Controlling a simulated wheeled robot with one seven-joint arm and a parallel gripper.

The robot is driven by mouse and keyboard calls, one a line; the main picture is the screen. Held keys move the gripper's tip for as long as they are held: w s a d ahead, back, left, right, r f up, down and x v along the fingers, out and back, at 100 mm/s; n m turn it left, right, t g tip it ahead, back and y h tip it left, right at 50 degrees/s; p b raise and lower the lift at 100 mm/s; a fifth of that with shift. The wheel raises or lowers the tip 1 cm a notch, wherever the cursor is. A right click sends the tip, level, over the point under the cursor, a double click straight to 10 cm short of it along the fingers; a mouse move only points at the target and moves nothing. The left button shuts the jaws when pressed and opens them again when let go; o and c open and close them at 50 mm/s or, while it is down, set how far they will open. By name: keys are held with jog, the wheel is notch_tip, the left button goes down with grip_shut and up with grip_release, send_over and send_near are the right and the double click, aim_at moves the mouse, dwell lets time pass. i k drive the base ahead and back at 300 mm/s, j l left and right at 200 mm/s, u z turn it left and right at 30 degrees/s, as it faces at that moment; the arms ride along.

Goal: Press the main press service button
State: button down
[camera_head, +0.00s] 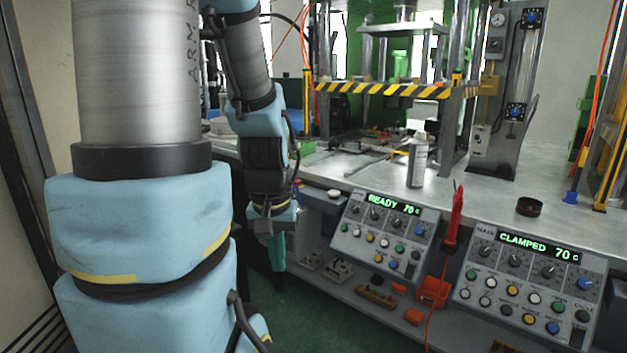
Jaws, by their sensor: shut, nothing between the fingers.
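The main press panel (487,245) is the grey sloped box at the lower right, marked MAIN, with a green display reading CLAMPED 70 C. It has a row of dark knobs and two rows of coloured buttons, including a blue button (553,328) low on the right. The button labels are too small to read surely, so I cannot tell which is the service button. My gripper (276,248) hangs pointing down at the centre left, left of both panels and well apart from the main panel. It looks shut and empty; its fingertips are small and partly unclear.
A second panel (345,240) reading READY 70 stands between my gripper and the main panel. A spray can (417,160) and a dark ring (529,207) stand on the metal bench (470,200).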

aim_at(507, 310)
jog(key=z, duration=2)
jog(key=j+u, duration=0.1)
jog(key=j, duration=0.3)
jog(key=i+j+u, duration=0.1)
jog(key=j, duration=0.25)
jog(key=i+j+u, duration=0.15)
jog(key=j, duration=0.2)
jog(key=i+j+u, duration=0.1)
jog(key=j, duration=0.25)
